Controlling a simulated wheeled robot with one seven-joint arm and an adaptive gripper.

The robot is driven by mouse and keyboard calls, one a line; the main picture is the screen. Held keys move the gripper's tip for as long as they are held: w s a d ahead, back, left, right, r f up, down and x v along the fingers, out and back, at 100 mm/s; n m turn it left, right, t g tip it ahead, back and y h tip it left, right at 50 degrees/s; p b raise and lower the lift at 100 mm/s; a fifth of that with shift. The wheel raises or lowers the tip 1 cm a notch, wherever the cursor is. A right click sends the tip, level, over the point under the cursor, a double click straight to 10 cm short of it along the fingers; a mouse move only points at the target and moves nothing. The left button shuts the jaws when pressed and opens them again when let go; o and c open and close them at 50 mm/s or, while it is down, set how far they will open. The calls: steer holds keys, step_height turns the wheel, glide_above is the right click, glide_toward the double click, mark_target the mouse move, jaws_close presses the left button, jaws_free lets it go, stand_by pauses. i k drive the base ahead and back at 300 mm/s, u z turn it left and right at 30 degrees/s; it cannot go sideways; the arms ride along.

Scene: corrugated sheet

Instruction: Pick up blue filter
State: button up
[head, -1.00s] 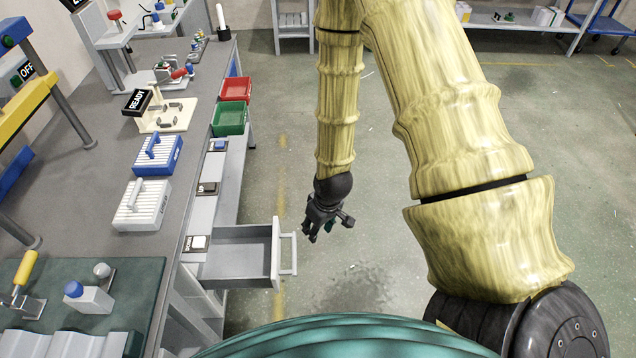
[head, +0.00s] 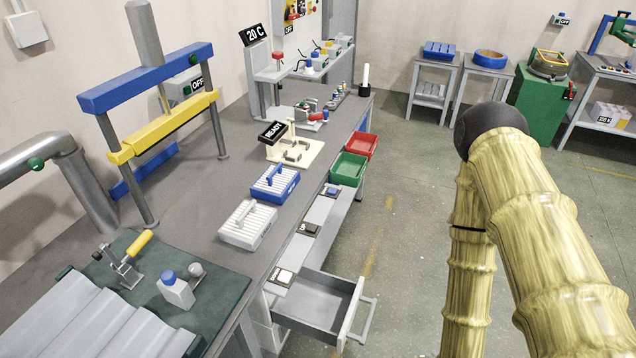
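The blue filter (head: 275,186) is a blue-framed block with white ribs and a blue handle on top. It sits flat on the grey workbench (head: 205,205), behind a similar white filter (head: 247,224). My bamboo-like arm is at the right of the head view, reaching down over the floor. My gripper is below the picture's lower edge and out of view. Nothing covers the blue filter.
An open grey drawer (head: 318,303) juts from the bench front. Green (head: 348,168) and red (head: 362,146) bins hang at the bench edge. A blue and yellow press frame (head: 150,90) stands at the left.

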mark_target(276, 184)
steer(key=z, duration=1.55)
steer(key=i, duration=1.3)
steer(key=u, duration=2.65)
